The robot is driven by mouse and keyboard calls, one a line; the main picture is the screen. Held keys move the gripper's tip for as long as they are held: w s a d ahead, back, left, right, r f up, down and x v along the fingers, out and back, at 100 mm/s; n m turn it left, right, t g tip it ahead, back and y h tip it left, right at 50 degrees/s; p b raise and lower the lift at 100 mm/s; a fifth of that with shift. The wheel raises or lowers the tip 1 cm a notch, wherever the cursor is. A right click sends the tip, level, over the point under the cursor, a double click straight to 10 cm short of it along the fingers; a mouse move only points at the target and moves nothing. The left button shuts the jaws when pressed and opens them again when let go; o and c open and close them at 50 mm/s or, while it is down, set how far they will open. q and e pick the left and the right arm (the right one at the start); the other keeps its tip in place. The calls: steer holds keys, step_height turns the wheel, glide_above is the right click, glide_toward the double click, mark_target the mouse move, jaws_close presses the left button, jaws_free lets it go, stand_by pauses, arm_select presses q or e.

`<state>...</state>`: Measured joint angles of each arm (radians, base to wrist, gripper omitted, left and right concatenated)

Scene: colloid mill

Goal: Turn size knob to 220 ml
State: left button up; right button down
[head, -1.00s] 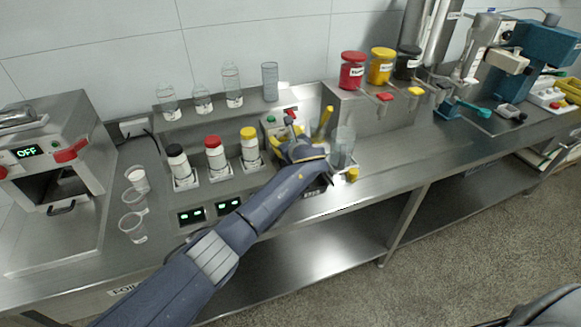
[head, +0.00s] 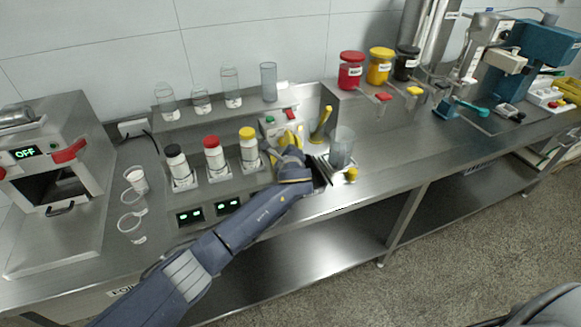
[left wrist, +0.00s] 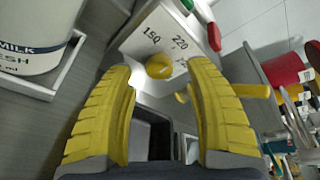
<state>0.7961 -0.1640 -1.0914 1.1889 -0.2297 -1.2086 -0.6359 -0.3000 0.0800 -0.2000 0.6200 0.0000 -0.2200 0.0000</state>
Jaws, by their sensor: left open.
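The yellow round size knob (left wrist: 160,66) sits on the white panel (left wrist: 150,38) of the machine in the left wrist view. Printed marks 150 and 220 show above it, and a third mark at its right is partly hidden. The knob's pointing direction is too small to read. My left gripper (left wrist: 165,85) has its two yellow fingers spread, one on each side of the knob in the picture, and holds nothing. I cannot tell whether they touch it. In the head view my left gripper (head: 288,140) is at the machine's front and covers the knob.
A yellow lever (head: 321,122) and a clear cup (head: 342,147) stand right of my left gripper. Several capped bottles, including a yellow-capped one (head: 249,148), stand close at its left. A red switch (left wrist: 214,37) is on the panel's edge.

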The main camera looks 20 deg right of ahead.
arm_select(q)
steer(key=v, duration=1.4)
steer(key=shift+s, duration=0.35)
steer(key=shift+a, duration=0.15)
